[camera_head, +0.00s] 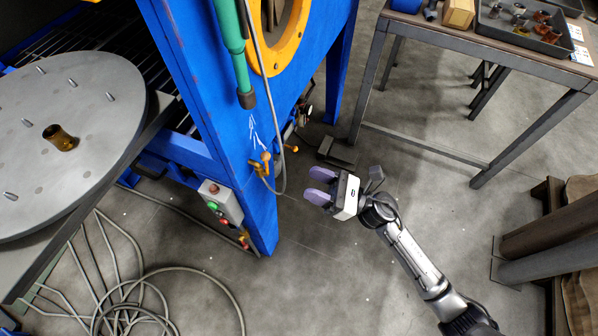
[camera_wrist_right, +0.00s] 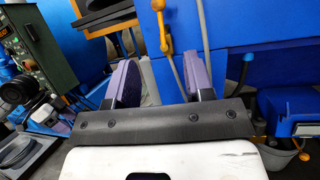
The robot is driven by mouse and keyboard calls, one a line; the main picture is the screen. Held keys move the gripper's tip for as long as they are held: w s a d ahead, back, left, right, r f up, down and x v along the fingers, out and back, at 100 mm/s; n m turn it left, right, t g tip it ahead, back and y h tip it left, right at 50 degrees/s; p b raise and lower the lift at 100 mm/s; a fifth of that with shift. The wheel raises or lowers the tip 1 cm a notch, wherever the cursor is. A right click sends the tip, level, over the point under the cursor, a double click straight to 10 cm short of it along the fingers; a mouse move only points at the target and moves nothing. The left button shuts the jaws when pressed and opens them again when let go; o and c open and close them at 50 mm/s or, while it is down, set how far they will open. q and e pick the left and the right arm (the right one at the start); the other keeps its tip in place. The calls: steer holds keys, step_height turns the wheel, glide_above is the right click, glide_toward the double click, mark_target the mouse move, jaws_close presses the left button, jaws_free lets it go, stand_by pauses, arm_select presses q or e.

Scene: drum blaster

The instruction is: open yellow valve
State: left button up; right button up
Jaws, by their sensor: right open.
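The yellow valve (camera_head: 264,164) is a small orange-yellow handle on the front of the blue cabinet, beside a hanging grey hose. In the right wrist view the yellow valve (camera_wrist_right: 162,24) shows at the top, beyond the fingertips. My right gripper (camera_head: 313,186) is open and empty, with purple finger pads. It is to the right of the valve and apart from it. In the right wrist view the open jaws (camera_wrist_right: 161,80) point towards the blue cabinet. My left gripper is not in view.
The blue cabinet (camera_head: 190,60) has a control box (camera_head: 221,202) with buttons low on its front. A round metal turntable (camera_head: 65,135) is at left. A coiled hose (camera_head: 165,300) lies on the floor. A workbench (camera_head: 480,45) stands at upper right.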

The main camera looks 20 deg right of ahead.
steer(key=shift+v, duration=0.8)
stand_by(0.8)
